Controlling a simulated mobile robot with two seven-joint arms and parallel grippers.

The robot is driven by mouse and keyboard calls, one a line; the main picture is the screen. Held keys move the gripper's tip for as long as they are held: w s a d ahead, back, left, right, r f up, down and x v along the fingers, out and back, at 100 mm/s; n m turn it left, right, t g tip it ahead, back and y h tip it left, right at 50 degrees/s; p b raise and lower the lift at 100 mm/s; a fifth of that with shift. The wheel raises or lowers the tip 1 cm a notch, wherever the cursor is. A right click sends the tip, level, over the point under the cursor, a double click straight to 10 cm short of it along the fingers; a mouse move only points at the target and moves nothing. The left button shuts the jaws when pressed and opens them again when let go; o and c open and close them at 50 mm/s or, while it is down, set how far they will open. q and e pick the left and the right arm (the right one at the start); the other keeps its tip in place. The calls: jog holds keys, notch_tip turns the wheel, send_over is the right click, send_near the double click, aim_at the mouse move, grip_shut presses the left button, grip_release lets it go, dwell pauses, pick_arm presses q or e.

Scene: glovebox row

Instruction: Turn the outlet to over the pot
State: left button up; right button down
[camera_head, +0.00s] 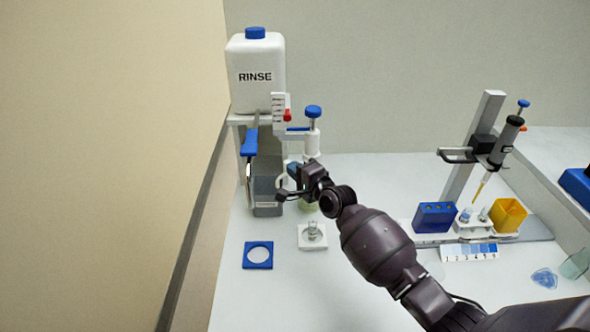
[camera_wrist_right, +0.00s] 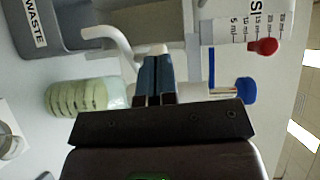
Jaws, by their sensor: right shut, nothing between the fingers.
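The outlet is a white bent tube (camera_wrist_right: 112,42) in the right wrist view; its free end lies over the edge of the grey waste container (camera_wrist_right: 50,25). It shows in part in the head view (camera_head: 282,181). The pot, a pale green ribbed jar (camera_wrist_right: 78,97), stands beside the container, apart from the outlet's end; my gripper mostly hides it in the head view (camera_head: 308,206). My right gripper (camera_head: 294,171) is shut and empty. Its fingertips (camera_wrist_right: 156,60) are close beside the tube's base; I cannot tell whether they touch. My left gripper is not in view.
A white RINSE bottle (camera_head: 257,75) stands above the waste container. A dispenser with a blue cap (camera_head: 313,112) and a red knob (camera_head: 287,115) is close by. A small vial (camera_head: 313,232) and a blue square holder (camera_head: 258,255) are in front. A pipette stand (camera_head: 487,135) is far right.

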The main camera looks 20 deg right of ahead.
jog(key=shift+a, duration=0.1)
jog(key=b+x, duration=0.2)
jog(key=x, duration=0.6)
jog(key=shift+a+r+b, duration=0.3)
jog(key=shift+r, duration=0.2)
jog(key=shift+w, duration=0.1)
jog(key=shift+w, duration=0.2)
dwell(0.3)
jog(key=shift+f, duration=0.1)
